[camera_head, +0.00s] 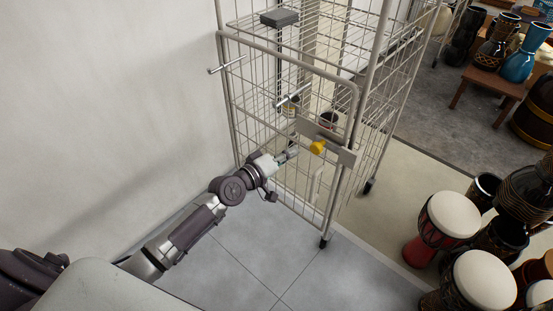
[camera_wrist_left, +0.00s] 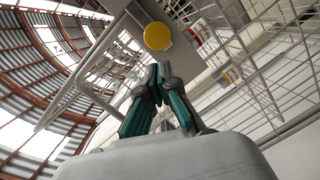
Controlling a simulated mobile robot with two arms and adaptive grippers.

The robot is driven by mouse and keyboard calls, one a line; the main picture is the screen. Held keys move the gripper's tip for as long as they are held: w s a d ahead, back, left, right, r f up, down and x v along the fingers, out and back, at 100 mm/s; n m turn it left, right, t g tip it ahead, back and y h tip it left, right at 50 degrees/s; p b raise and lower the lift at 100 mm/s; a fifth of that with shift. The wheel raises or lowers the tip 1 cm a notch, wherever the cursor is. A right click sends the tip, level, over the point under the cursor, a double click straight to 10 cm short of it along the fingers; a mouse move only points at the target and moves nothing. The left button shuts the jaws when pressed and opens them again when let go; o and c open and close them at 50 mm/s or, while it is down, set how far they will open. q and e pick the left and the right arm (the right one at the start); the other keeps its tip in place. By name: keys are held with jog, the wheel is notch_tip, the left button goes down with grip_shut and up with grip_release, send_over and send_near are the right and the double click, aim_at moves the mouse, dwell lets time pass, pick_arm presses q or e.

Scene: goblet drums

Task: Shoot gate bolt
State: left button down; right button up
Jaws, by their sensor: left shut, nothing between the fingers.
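The gate (camera_head: 280,110) is the wire-mesh front of a tall grey roll cage. A grey metal plate (camera_head: 346,157) is fixed across it near its right post, with a yellow knob (camera_head: 317,147) that appears to belong to the bolt. My left gripper (camera_head: 292,151) is just left of the knob, its fingers shut and empty. In the left wrist view the fingertips (camera_wrist_left: 158,70) meet just below the round yellow knob (camera_wrist_left: 157,36), with no clear contact. A second yellow piece (camera_wrist_left: 226,79) shows to the right; I cannot tell what it is. My right gripper is out of view.
A white wall (camera_head: 100,100) stands close on the left. A dark box (camera_head: 279,18) lies high in the cage. White-topped goblet drums (camera_head: 454,215) crowd the lower right. Grey floor tiles (camera_head: 270,250) in front of the cage are clear.

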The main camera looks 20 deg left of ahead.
pick_arm(q)
jog(key=v, duration=0.6)
jog(key=shift+a, duration=0.2)
